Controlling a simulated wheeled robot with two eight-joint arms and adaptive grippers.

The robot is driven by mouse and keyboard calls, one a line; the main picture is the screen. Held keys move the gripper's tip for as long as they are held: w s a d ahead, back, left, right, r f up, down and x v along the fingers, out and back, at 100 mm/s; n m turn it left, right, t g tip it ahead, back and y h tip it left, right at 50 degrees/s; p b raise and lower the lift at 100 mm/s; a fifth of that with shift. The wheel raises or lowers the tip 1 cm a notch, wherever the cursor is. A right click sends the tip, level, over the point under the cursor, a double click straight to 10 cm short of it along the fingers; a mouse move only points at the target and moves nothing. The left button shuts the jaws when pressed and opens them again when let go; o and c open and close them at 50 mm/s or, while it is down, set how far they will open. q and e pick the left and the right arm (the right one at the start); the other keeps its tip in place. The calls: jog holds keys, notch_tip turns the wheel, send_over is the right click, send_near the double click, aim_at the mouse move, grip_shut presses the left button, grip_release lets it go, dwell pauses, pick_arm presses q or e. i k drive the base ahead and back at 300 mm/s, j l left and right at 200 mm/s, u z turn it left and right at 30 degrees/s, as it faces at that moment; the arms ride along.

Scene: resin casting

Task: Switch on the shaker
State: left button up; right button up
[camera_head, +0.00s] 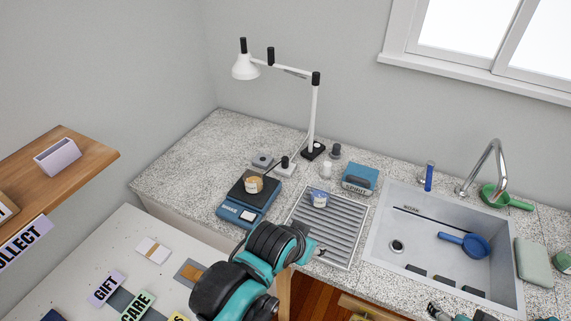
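The shaker (246,211) appears to be the blue device with a black top plate, on the counter left of the ribbed drying rack. A small tan-and-white cup (253,185) stands on its plate. A small pale panel shows on its front face, but no switch or lit sign can be made out. My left gripper (318,249) is over the front of the rack, right of and nearer than the shaker, apart from it. Its fingers are too small to read. My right gripper (438,311) is partly in view at the bottom edge, by the sink's front, also unclear.
The ribbed rack (335,234) holds a small labelled jar (319,199). A blue "SPIRIT" box (360,179) and a white lamp (314,112) stand behind. The sink (374,247) with a blue scoop (466,244) is right. The counter left of the shaker is clear.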

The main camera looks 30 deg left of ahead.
aim_at(248, 216)
jog(key=u, duration=1.5)
